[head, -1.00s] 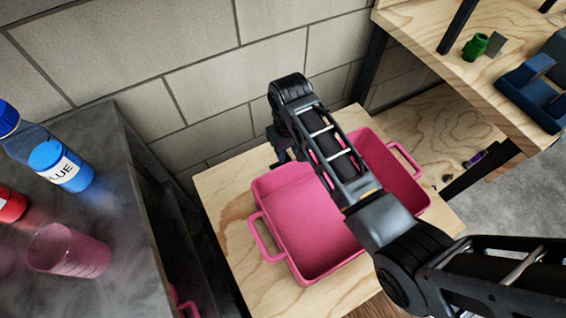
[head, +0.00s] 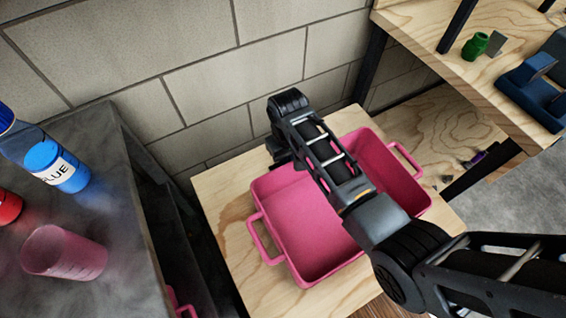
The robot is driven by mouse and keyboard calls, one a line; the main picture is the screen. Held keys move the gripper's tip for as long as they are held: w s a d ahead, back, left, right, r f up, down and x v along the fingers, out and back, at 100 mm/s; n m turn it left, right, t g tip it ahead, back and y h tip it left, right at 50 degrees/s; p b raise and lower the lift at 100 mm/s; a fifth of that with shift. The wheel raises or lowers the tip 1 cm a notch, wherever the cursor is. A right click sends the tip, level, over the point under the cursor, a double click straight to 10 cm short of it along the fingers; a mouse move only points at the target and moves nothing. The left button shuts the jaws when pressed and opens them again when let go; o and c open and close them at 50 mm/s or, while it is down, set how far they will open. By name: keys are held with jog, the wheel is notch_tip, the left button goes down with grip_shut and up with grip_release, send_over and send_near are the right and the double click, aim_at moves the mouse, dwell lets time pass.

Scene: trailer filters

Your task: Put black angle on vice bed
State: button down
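A small dark grey angle-shaped piece (head: 497,43), possibly the black angle, stands on the wooden shelf at the upper right, beside a green cylinder. A blue vice-like block (head: 532,92) with a raised jaw sits on the same shelf at the right edge, partly cut off; its bed is the low part in front. My gripper (head: 279,152) is at the far end of my arm, above the back left rim of the pink bin. It is mostly hidden behind my arm, so its fingers and anything in them cannot be made out.
The pink bin (head: 278,222) with side handles stands on a wooden board (head: 226,190) and looks empty where visible. The green cylinder (head: 475,46) is on the shelf. A dark table at left holds a blue bottle (head: 55,165) and a pink cup (head: 63,253). A block wall closes the back.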

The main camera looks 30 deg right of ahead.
dwell(0.4)
notch_tip(320, 180, up, 10)
jog(key=shift+r+p, duration=0.1)
jog(key=shift+p, duration=0.7)
